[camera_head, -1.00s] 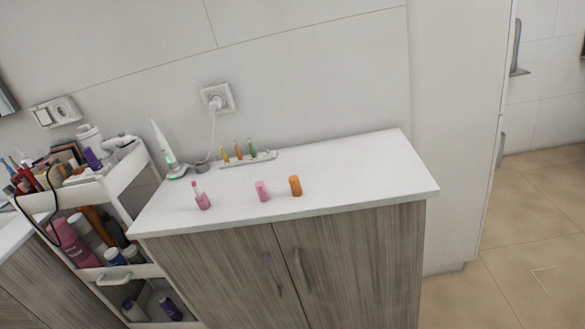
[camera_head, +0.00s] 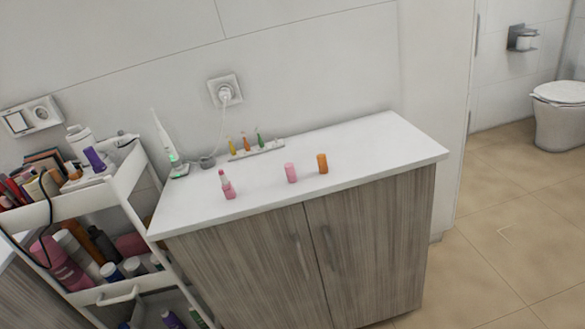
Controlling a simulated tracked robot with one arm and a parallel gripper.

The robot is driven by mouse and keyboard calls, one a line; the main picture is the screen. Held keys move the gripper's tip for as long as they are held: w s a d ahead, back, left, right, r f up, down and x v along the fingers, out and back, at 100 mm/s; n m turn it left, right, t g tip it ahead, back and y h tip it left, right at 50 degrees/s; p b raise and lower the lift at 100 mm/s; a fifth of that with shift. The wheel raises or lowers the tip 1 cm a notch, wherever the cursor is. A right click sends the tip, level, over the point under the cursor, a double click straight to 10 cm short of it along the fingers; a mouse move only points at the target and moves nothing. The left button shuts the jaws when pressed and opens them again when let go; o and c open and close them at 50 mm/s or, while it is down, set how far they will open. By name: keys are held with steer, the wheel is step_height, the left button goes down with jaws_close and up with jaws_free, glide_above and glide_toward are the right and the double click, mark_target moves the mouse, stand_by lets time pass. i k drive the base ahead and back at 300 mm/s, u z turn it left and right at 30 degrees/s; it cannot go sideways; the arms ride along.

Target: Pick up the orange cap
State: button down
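The orange cap (camera_head: 322,163) stands upright on the white top of the cabinet (camera_head: 385,142), right of the middle of the view. A pink cap (camera_head: 291,173) stands just to its left, apart from it. My gripper does not show in this view.
At the back of the cabinet top are an electric toothbrush (camera_head: 165,140) and a rack (camera_head: 258,150) with small coloured brush heads. A cart (camera_head: 130,175) full of cosmetics stands at the left. Open floor (camera_head: 500,235) and a toilet (camera_head: 560,110) are at the right.

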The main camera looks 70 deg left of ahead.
mark_target(321, 158)
steer(key=u, duration=1.45)
steer(key=i, duration=0.45)
steer(key=u, duration=0.05)
steer(key=k, duration=0.5)
steer(key=z, duration=1.85)
steer(key=i, duration=1.4)
steer(key=z, duration=0.05)
